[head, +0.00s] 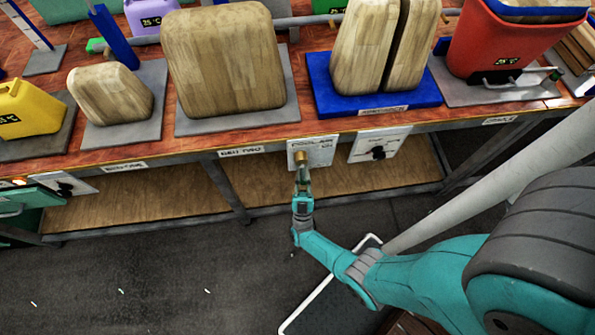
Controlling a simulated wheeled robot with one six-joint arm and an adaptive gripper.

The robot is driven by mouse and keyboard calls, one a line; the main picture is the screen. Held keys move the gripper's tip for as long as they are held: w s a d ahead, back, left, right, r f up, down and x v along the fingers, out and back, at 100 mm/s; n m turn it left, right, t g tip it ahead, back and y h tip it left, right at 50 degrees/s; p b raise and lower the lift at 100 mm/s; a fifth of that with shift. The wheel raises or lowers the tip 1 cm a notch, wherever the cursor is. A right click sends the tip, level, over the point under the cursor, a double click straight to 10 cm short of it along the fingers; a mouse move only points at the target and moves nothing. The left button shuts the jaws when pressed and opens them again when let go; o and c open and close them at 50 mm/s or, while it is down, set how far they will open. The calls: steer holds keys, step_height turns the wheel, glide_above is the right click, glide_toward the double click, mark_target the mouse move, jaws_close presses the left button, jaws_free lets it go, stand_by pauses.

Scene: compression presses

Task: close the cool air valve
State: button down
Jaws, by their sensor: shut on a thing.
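The cool air valve panel (318,150) is a light plate on the front edge of the bench, with partly covered lettering that seems to read "COOL AIR". A brass-coloured valve part (299,157) sticks out at its left side. My gripper (302,178) reaches up from below and is shut on this valve part. The gripper hides most of the valve's lower part, so its turn position cannot be told.
A second plate with a black knob (378,152) sits just right. On the bench (300,129) stand wooden blocks (222,60), a blue tray (395,101), a red container (500,45) and a yellow can (28,108). A pale pole (480,185) slants at right.

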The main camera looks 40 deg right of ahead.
steer(key=shift+w+a+m+g+h, duration=0.1)
steer(key=shift+a+m+g+h, duration=0.1)
steer(key=shift+m+g+h, duration=0.35)
steer(key=shift+m, duration=0.25)
steer(key=c, duration=1.2)
jaws_free()
steer(key=shift+a+f, duration=0.35)
steer(key=s+a, duration=0.8)
steer(key=a, duration=0.1)
steer(key=shift+s, duration=0.25)
steer(key=shift+d+f+y, duration=0.1)
steer(key=shift+d+y, duration=0.05)
steer(key=shift+y, duration=0.2)
